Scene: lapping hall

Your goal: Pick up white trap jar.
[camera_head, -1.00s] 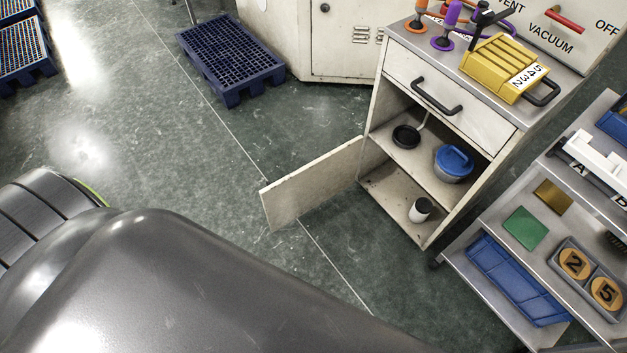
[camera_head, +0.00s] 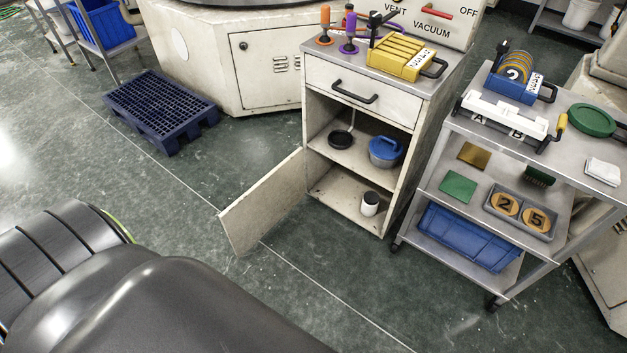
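The white trap jar (camera_head: 370,204), a small white cylinder with a dark top, stands upright on the bottom shelf of the open cabinet (camera_head: 357,109). It is near the front right of that shelf, and nothing blocks the view of it. A dark grey arm link of mine fills the lower left of the view. Neither of my grippers shows.
The cabinet door (camera_head: 261,204) hangs open to the left. A blue-lidded pot (camera_head: 386,152) and a black pan (camera_head: 341,140) sit on the shelf above. A steel cart (camera_head: 426,186) stands close on the right. A blue pallet (camera_head: 160,108) lies left; floor before the cabinet is clear.

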